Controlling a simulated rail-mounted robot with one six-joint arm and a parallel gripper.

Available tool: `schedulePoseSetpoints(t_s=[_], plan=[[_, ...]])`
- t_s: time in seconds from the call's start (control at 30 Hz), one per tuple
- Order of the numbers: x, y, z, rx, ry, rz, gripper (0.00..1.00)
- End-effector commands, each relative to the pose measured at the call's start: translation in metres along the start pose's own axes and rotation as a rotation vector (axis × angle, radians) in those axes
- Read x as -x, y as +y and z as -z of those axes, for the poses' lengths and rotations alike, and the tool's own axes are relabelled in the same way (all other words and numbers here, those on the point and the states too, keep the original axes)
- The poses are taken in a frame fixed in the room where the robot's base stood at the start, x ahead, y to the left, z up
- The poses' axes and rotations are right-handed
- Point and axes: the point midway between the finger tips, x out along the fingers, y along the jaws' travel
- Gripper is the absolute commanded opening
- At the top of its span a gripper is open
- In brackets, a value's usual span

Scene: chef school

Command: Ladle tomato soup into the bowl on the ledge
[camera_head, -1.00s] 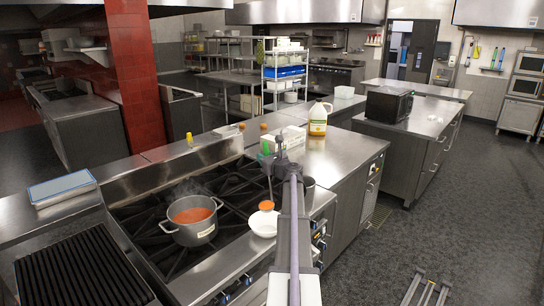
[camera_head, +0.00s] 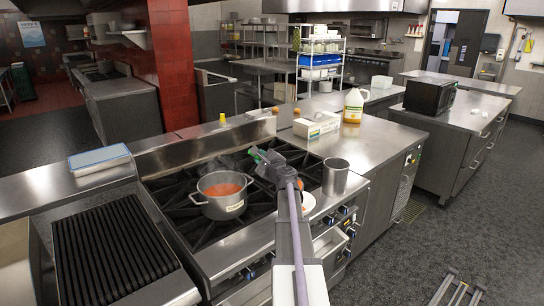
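A steel pot (camera_head: 222,205) of orange-red tomato soup stands on the black stove grates, slightly steaming. My gripper (camera_head: 262,160), with a green part at its end, is above the stove, right of the pot. It appears shut on the ladle; my arm hides most of the handle. An orange-red patch, which looks like soup in the ladle's cup (camera_head: 299,184), shows beside my arm, above the white bowl. The bowl (camera_head: 308,204) sits on the stove's front ledge, largely hidden behind my arm. I cannot tell whether it holds soup.
A metal canister (camera_head: 335,177) stands close to the right of the bowl. A white box (camera_head: 316,125) and a yellow jug (camera_head: 353,106) stand on the steel counter behind. A ribbed grill (camera_head: 115,250) and a blue-topped scale (camera_head: 99,160) are at left.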

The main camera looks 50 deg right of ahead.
Motion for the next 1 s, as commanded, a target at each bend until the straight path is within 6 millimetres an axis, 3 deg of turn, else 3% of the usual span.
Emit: schedulePoseSetpoints(t_s=[0.03,0.17,0.7,1.0], plan=[[0.001,0.013,0.0,0.035,-0.002,-0.001,0.01],[0.001,0.034,-0.007,0.138,-0.002,-0.001,0.01],[0.0,0.124,0.022,0.564,-0.001,0.002,0.01],[0.0,0.152,0.029,0.73,-0.001,0.002,0.01]])
